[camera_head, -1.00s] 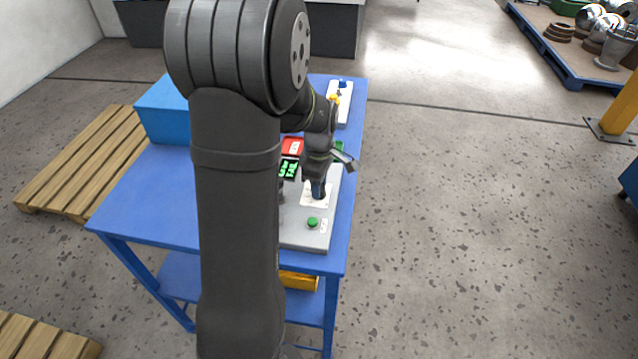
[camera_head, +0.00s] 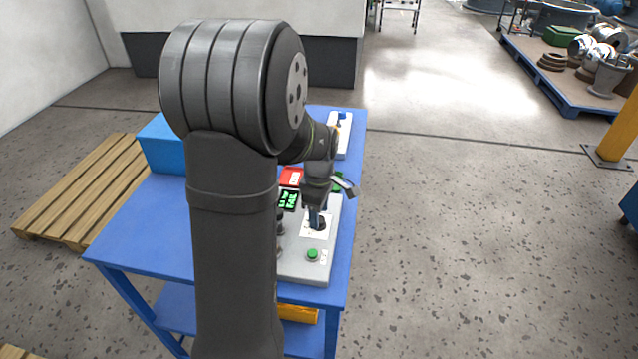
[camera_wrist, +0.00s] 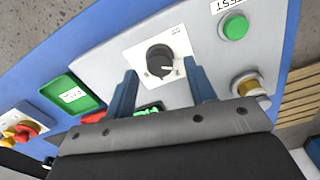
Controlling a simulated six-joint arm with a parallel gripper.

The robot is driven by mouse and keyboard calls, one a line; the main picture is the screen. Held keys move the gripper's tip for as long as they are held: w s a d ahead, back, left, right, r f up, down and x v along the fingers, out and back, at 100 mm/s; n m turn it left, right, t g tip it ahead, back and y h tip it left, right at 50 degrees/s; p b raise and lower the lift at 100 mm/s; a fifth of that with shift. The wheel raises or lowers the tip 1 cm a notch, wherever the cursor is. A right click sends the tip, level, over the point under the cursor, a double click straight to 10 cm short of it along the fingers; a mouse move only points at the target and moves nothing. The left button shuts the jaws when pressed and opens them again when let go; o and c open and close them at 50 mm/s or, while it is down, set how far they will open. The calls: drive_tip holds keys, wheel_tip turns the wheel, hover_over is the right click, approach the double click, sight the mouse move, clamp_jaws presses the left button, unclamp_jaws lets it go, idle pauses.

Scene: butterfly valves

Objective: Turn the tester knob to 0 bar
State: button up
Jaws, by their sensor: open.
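The tester knob (camera_wrist: 160,60) is black and round with a pale pointer mark, on a white label plate of the grey tester panel (camera_wrist: 115,69). In the wrist view it lies beyond and between the two blue fingers of my gripper (camera_wrist: 160,90), which are apart and empty. The pointer mark points roughly right in that view; the scale is too small to read. Whether the fingers touch the knob cannot be told.
A green button (camera_wrist: 235,26) and a brass fitting (camera_wrist: 247,87) sit beside the knob. A blue box (camera_head: 160,146) stands at the table's left.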

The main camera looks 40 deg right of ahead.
wheel_tip(320, 180, up, 16)
idle(0.3)
drive_tip(key=shift+f, duration=0.1)
idle(0.3)
wheel_tip(320, 180, down, 17)
drive_tip(key=shift+f, duration=0.2)
idle(0.4)
drive_tip(key=shift+f, duration=0.1)
drive_tip(key=m, duration=0.3)
drive_tip(key=shift+m, duration=0.3)
drive_tip(key=m, duration=0.4)
drive_tip(key=shift+m, duration=0.4)
drive_tip(key=m, duration=0.3)
drive_tip(key=shift+m, duration=2.3)
